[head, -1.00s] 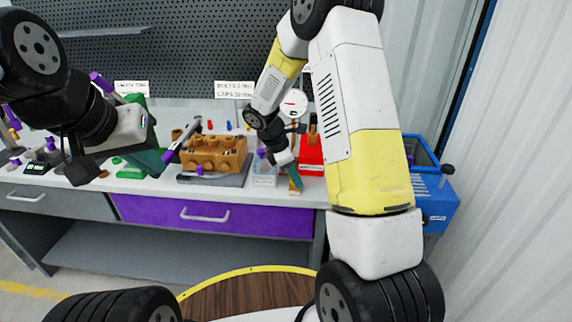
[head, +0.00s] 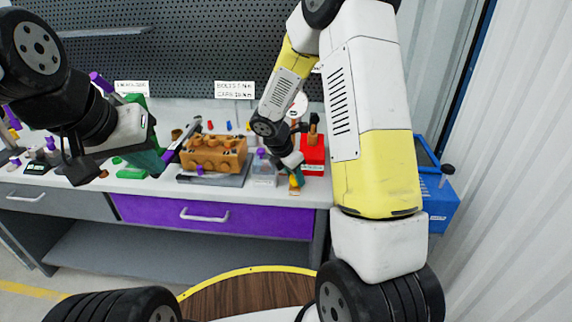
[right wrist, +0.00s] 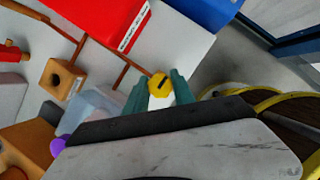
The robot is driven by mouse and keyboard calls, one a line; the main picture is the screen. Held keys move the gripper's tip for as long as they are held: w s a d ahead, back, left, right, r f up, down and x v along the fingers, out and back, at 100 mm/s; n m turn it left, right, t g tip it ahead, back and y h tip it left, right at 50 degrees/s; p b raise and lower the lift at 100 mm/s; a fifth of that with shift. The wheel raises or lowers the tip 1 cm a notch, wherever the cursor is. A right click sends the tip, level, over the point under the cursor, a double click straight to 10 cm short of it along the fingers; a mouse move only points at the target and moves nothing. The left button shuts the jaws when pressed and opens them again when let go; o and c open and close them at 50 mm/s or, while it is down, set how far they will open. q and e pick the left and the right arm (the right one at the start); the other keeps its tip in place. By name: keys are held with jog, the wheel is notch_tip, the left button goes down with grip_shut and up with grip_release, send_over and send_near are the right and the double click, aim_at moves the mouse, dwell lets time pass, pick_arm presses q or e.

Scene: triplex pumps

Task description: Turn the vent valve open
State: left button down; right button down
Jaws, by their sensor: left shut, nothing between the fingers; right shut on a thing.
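A yellow knob with a dark slot (right wrist: 158,85) sits between the teal fingers of my right gripper (right wrist: 159,90) in the right wrist view; it looks like the vent valve's handle. The right gripper is shut on it. In the head view the right gripper (head: 297,185) is low at the bench's front edge, right of the clear container, and the yellow knob (head: 293,181) shows beside its fingers. The valve body is mostly hidden. My left gripper (head: 160,160) is shut and empty in front of the bench, left of the brown pump block (head: 214,154).
A red box (head: 313,157) stands just behind the right gripper. A clear container (head: 263,168) is left of it. A round gauge (head: 299,104) stands behind. A blue bin (head: 437,200) is right of the bench. A grey bar (head: 185,138) lies near the left fingertips.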

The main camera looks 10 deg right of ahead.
jog(key=shift+w, duration=0.1)
jog(key=c, duration=1.1)
grip_release()
jog(key=shift+o, duration=0.2)
jog(key=v, duration=0.7)
jog(key=shift+a+r, duration=0.15)
jog(key=shift+r, duration=0.2)
